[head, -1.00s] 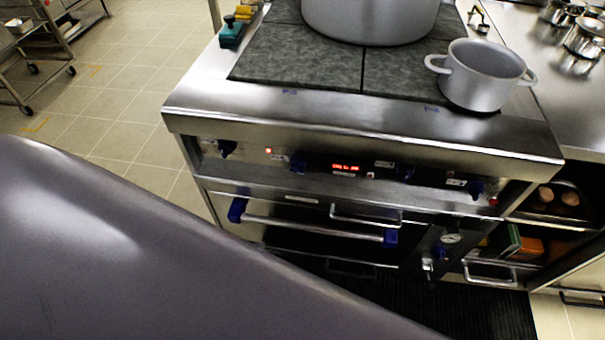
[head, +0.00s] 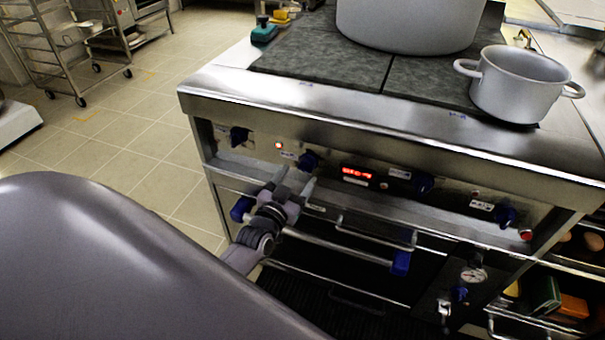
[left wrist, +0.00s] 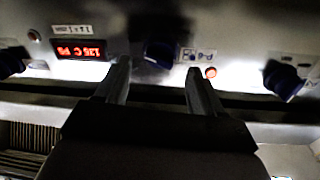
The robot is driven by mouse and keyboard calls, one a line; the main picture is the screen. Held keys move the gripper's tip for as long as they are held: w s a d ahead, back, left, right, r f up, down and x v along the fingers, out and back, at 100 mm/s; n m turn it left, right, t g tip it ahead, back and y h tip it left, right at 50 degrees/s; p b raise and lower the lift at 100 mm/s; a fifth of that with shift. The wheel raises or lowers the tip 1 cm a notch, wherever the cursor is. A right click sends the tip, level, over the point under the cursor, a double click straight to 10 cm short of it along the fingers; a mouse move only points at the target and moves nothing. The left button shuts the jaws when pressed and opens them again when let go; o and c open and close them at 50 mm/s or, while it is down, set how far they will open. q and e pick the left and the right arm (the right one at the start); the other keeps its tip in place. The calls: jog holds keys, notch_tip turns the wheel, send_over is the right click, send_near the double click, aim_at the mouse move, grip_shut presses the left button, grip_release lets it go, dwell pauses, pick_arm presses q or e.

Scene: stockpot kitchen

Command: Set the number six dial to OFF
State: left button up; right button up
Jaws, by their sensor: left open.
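Blue dials sit along the steel front panel of the stove, and I cannot read a number six or OFF mark on any of them. My left gripper (head: 296,178) is open and empty, reaching up at the panel just below and in front of the second dial from the left (head: 307,160). In the left wrist view a dial (left wrist: 160,55) lies beyond and between the open fingertips (left wrist: 158,72); contact does not show. The other dials are at the far left (head: 238,136), right of the display (head: 422,183) and far right (head: 506,215). My right gripper is not seen.
A red lit display (head: 357,173) sits beside the second dial, and a lit lamp (left wrist: 210,72) is near it. The oven handle bar (head: 335,247) runs below the gripper. A large pot (head: 405,25) and smaller pot (head: 520,85) stand on top.

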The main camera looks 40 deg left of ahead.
aim_at(303, 171)
pick_arm(q)
jog(key=shift+w+a, duration=0.15)
jog(key=shift+w, duration=0.8)
jog(key=shift+w+a, duration=0.15)
jog(key=shift+w, duration=0.75)
jog(key=c, duration=1)
